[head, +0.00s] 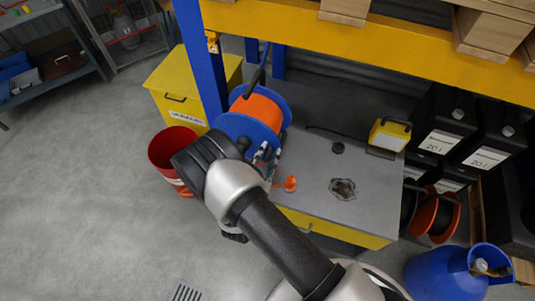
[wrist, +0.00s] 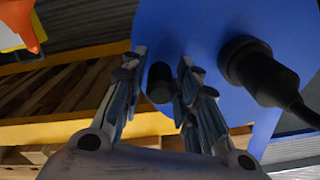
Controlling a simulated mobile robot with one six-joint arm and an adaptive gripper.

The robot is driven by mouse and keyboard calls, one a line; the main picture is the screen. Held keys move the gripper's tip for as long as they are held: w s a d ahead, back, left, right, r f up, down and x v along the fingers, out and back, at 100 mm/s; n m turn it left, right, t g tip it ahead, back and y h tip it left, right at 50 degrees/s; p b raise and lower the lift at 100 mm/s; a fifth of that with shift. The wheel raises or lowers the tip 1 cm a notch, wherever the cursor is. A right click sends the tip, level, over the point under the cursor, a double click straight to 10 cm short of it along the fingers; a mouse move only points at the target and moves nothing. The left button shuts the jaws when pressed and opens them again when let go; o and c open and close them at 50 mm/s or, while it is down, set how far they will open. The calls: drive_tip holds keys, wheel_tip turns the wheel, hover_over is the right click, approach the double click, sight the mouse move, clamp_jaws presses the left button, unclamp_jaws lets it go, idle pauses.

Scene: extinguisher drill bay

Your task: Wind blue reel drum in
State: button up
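The blue reel drum (head: 232,124), wound with orange cable (head: 257,108), stands on the grey bench top beside a blue post. Its blue side disc (wrist: 200,25) fills much of the wrist view. A short black knob (wrist: 160,82) on the disc shows between the fingers of my gripper (wrist: 162,66). The fingers are apart, one on each side of the knob, with narrow gaps; how deep the knob sits between them is hard to tell. In the head view my gripper (head: 266,153) is at the drum's near side, partly hidden by my wrist.
A black plug with a cord (wrist: 262,72) sits on the disc right of the knob. A red bucket (head: 168,150) and yellow bin (head: 180,85) stand left. An orange object (head: 290,183) and yellow-black lamp (head: 390,135) are on the bench. A yellow shelf beam (head: 360,35) crosses above.

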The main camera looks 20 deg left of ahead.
clamp_jaws()
drive_tip(key=shift+f, duration=0.1)
idle(0.4)
